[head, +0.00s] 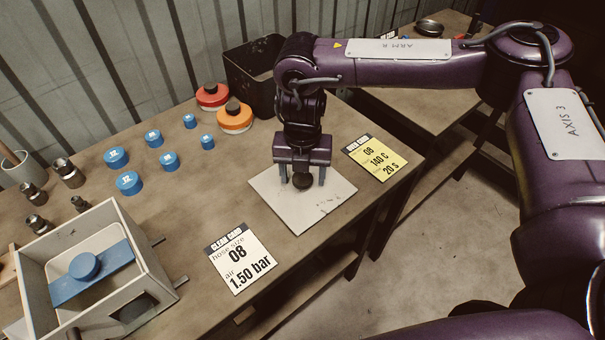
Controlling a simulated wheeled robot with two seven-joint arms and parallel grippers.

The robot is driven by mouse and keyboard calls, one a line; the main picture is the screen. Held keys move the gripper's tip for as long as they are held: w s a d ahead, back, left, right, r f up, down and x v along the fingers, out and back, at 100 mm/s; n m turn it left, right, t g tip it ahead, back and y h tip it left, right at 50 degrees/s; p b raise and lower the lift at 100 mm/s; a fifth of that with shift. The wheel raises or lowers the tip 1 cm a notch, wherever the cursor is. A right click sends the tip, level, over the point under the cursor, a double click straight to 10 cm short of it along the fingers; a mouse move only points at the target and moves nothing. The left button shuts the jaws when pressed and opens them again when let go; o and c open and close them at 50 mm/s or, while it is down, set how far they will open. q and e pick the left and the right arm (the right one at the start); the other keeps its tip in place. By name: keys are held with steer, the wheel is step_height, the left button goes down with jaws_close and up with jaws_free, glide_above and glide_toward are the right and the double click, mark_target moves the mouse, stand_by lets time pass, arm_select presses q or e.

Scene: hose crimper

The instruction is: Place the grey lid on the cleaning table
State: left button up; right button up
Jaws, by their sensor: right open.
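The grey lid (325,199) is a flat, light grey square plate with a few dark scuffs. It lies on the cleaning table (195,215) near the front edge, its front corner close to that edge. A dark round knob (303,182) stands on it. My right gripper (303,178) points straight down over the lid, open, with one finger on each side of the knob. I cannot tell whether the fingers touch the plate. My left gripper is not in view.
An open grey box (158,268) with a blue bar (92,273) stands at lower left. A white card (240,257) and a yellow card (375,157) flank the lid. Blue caps (129,182), red and orange discs (235,117) and a black bin (245,80) are behind.

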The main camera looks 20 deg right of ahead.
mark_target(303, 178)
step_height(303, 178, up, 12)
steer(key=shift+f, duration=0.2)
steer(key=shift+s, duration=0.1)
stand_by(0.5)
